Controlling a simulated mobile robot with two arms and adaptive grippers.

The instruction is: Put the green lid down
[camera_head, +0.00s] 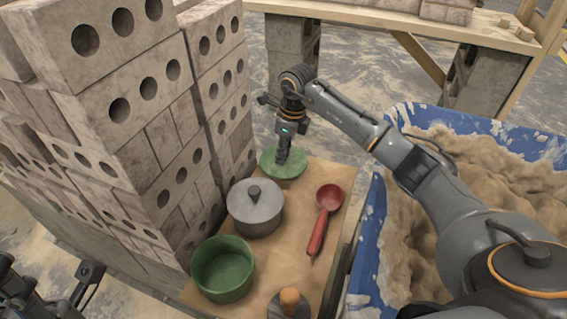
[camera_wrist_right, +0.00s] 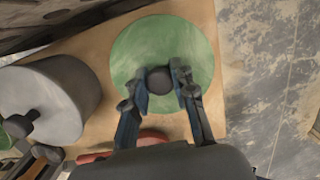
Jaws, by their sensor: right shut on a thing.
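The green lid (camera_head: 270,163) is at the far end of the tan board, level, with a dark knob. My right gripper (camera_head: 283,160) is above it, its fingers closed around the knob; the wrist view shows the knob (camera_wrist_right: 159,80) between the two fingertips (camera_wrist_right: 162,82). I cannot tell whether the lid (camera_wrist_right: 140,45) touches the board or hangs just over it. The open green pot (camera_head: 223,270) stands at the board's near end. Part of my left gripper (camera_head: 88,272) shows at the lower left, apart from everything; its jaw state is unclear.
A grey lidded pot (camera_head: 255,212) stands between the green pot and the lid. A red ladle (camera_head: 325,215) lies to its right. A brick stack (camera_head: 150,110) rises close on the left. A blue tub (camera_head: 375,235) of mortar is on the right. Little board (camera_head: 295,215) is bare.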

